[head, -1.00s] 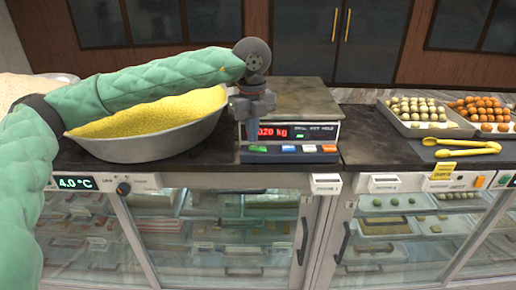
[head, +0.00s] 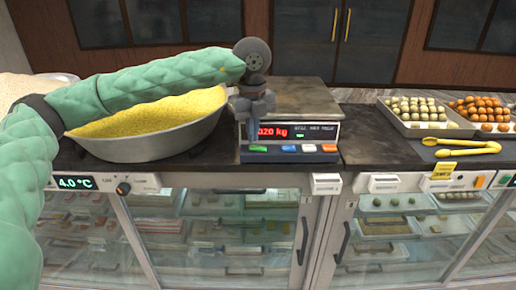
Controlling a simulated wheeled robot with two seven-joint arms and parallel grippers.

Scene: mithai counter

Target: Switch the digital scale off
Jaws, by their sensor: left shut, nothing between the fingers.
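The digital scale (head: 303,97) stands on the dark counter with a bare metal platform. Its red display (head: 274,132) is lit and partly hidden by my gripper; the visible part reads "020 kg". A row of buttons runs along its front: a green button (head: 258,149), a blue button (head: 289,149), a white one (head: 309,148) and an orange-red one (head: 329,148). My left gripper (head: 251,143) points down, shut and empty, in front of the display's left end, just above or at the green button. I cannot tell whether it touches. My right gripper is not in view.
A wide metal basin (head: 150,146) of yellow crumbs stands left of the scale, under my left arm. To the right are trays of pale sweets (head: 402,128) and orange sweets, and yellow tongs (head: 462,147). Glass-fronted cases lie below the counter (head: 380,152).

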